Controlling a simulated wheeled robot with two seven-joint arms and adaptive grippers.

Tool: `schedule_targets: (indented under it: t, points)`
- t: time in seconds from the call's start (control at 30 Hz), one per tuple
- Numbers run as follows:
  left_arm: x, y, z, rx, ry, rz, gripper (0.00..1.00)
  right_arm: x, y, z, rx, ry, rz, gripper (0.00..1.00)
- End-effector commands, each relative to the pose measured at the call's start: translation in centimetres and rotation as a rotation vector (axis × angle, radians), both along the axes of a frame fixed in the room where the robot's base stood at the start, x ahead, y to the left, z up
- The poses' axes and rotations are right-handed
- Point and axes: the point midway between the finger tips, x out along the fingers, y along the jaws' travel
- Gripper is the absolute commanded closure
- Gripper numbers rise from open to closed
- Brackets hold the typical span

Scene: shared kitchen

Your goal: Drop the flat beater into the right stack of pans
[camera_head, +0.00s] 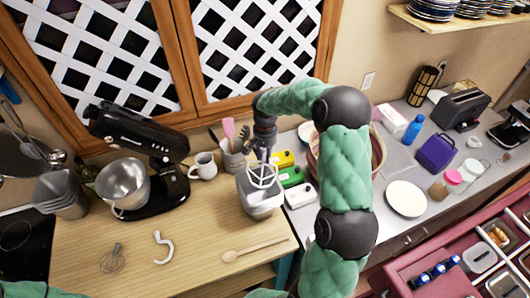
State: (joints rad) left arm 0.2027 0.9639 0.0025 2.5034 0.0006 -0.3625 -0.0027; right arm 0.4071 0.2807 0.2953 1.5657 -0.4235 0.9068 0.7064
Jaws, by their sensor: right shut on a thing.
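The flat beater (262,177), a pale open frame, hangs from my right gripper (262,155), which is shut on it. My right arm reaches in from the bottom of the picture. The right stack of pans (262,205), grey and square, stands on the wooden counter directly below the beater in the picture. The beater overlaps the stack's opening; I cannot tell whether its lower end is inside or just above. Another stack of grey pans (62,195) stands at the far left. My left gripper is out of view.
A black stand mixer (150,150) with a steel bowl stands left. A white mug (204,166) and a utensil crock (232,160) are behind the right stack. Green (291,176) and yellow boxes sit right of it. A whisk, dough hook and wooden spoon (250,249) lie in front.

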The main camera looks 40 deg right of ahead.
Motion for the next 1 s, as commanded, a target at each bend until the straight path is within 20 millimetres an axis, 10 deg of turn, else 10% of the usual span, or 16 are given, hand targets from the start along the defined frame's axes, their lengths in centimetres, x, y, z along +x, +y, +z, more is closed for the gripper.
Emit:
schedule_targets:
  t: [0.63,0.67,0.73,1.0]
  points:
    - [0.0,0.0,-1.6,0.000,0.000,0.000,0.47,0.0,0.0,-3.5,-0.001,-0.001,0.000,1.00]
    - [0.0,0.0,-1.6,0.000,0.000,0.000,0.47,0.0,0.0,-3.5,-0.001,-0.001,0.000,0.63]
    - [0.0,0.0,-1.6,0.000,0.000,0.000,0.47,0.0,0.0,-3.5,-0.001,-0.001,0.000,0.44]
    - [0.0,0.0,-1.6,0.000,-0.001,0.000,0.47,0.0,0.0,-3.6,0.000,0.000,0.000,0.44]
